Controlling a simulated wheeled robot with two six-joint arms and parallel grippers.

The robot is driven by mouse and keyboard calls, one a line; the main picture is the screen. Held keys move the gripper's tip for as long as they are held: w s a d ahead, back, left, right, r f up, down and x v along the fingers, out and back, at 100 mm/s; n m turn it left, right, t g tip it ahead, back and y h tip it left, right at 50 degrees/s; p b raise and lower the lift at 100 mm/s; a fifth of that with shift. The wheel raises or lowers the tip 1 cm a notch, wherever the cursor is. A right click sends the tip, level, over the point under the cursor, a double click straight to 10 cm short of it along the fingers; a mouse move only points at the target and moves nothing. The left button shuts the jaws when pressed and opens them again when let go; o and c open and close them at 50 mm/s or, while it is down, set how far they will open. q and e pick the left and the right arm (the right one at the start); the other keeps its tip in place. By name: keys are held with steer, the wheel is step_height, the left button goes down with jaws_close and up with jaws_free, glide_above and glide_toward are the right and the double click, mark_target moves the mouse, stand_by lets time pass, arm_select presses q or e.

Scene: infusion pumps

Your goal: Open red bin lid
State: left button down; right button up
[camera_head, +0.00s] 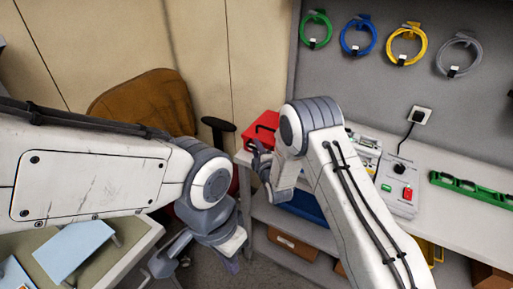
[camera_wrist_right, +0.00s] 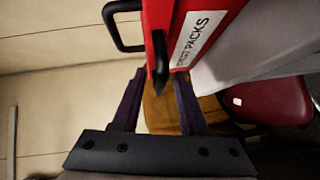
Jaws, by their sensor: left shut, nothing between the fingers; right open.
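The red bin (camera_head: 263,128) stands at the left end of the wall bench, partly hidden behind my right arm. In the right wrist view the red bin (camera_wrist_right: 208,35) fills the top, with a white label ending in "PACKS" and a black handle (camera_wrist_right: 122,25). Its red lid (camera_wrist_right: 157,22) looks closed along the edge. My right gripper (camera_wrist_right: 157,85) is open, its fingers either side of a small black tab at the bin's edge; contact is unclear. It also shows in the head view (camera_head: 262,165). My left gripper (camera_head: 200,258) is shut and empty, low and away from the bin.
The bench (camera_head: 440,215) holds a grey device (camera_head: 400,185) with red and green buttons and a green rack (camera_head: 470,187). Coloured cable coils hang on the wall panel. A brown chair (camera_head: 145,100) stands behind my left arm. A side table (camera_head: 110,265) is at lower left.

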jaws_close()
stand_by(1.5)
